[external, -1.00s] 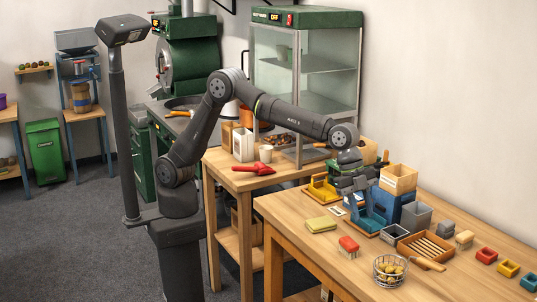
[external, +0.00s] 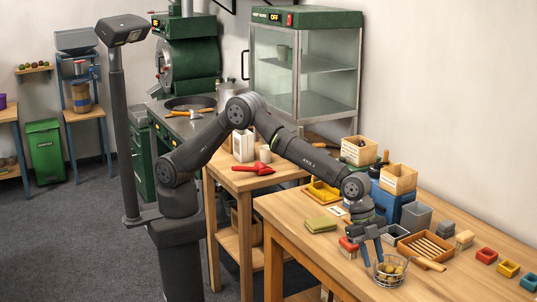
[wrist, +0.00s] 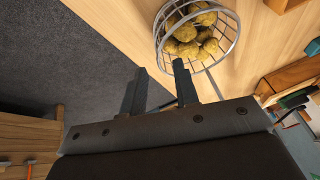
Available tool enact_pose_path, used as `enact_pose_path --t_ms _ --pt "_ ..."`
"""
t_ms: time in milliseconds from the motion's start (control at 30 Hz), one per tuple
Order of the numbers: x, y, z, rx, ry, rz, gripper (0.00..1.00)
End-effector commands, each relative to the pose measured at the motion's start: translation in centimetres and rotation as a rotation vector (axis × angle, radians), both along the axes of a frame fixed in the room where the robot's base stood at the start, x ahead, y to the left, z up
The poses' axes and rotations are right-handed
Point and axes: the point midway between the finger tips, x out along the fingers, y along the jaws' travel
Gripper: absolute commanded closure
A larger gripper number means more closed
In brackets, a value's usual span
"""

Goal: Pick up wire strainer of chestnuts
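The wire strainer (external: 391,279) is a round metal basket holding several yellowish-brown chestnuts (external: 389,268). It stands upright near the front edge of the wooden table. A light wooden handle-like piece (external: 428,264) lies just to its right; I cannot tell whether it is joined to the strainer. My gripper (external: 372,261) points down at the strainer's left side, its fingers apart. In the wrist view my gripper (wrist: 160,83) is open and empty, and the strainer (wrist: 232,30) is beyond the fingertips, toward the upper right. I cannot tell if a finger touches the rim.
A slatted wooden tray (external: 424,247), a grey bin (external: 416,218) and a wooden box (external: 397,179) stand further back. Small red (external: 486,256), yellow (external: 508,268) and blue dishes sit at right.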

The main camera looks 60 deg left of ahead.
Motion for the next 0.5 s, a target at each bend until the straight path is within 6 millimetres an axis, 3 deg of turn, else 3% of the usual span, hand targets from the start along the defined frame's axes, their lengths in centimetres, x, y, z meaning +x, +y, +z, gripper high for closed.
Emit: enact_pose_path --t_ms 200,433,500 --pt "0.2 -1.1 -2.9 0.000 0.000 0.000 0.72" --pt "0.3 -1.2 -3.0 -0.001 0.000 0.001 0.72" --pt "0.3 -1.2 -3.0 -0.001 0.000 0.001 0.84"
